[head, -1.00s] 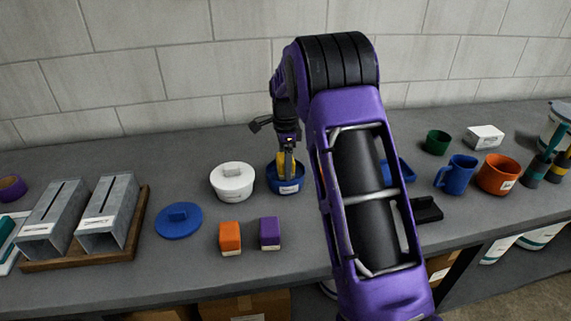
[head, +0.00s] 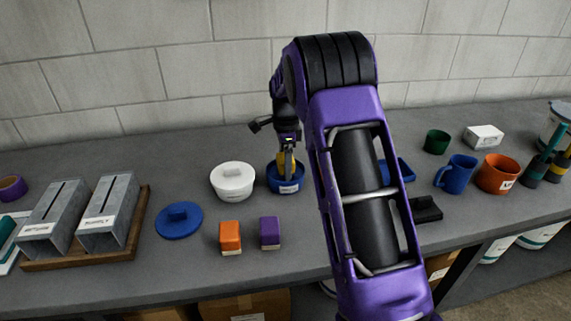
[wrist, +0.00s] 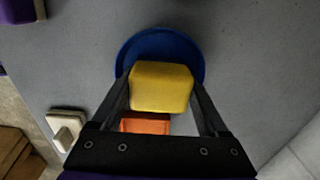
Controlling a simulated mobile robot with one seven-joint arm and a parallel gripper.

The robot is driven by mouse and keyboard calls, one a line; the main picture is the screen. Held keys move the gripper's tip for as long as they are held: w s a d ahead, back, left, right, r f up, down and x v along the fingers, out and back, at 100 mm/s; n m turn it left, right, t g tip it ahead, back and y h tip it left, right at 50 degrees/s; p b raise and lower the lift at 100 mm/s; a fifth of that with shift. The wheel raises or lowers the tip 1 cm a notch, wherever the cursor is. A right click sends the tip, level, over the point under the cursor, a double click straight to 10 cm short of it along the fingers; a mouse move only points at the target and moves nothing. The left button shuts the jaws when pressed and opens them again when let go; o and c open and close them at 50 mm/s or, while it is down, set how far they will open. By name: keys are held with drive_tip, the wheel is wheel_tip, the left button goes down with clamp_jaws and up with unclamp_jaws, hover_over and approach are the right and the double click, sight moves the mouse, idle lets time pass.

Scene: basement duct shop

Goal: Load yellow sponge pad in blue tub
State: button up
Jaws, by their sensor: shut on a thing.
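The blue tub (head: 289,188) is round, with a white label, and stands on the bench just right of the white tub. My gripper (head: 287,160) points down over it, shut on the yellow sponge pad (head: 281,158). In the wrist view the yellow sponge pad (wrist: 160,87) sits between both fingers, in front of the round blue tub (wrist: 128,52), whose inside it largely covers. The pad is at the tub's opening; I cannot tell whether it touches the bottom.
An orange block (head: 230,236), a purple block (head: 269,232) and a blue lid (head: 180,220) lie in front. A blue mug (head: 456,174) and orange pot (head: 497,175) are to the right.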

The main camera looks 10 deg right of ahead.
drive_tip(key=shift+f, duration=0.1)
drive_tip(key=shift+r+p, duration=0.95)
drive_tip(key=shift+r, duration=2.6)
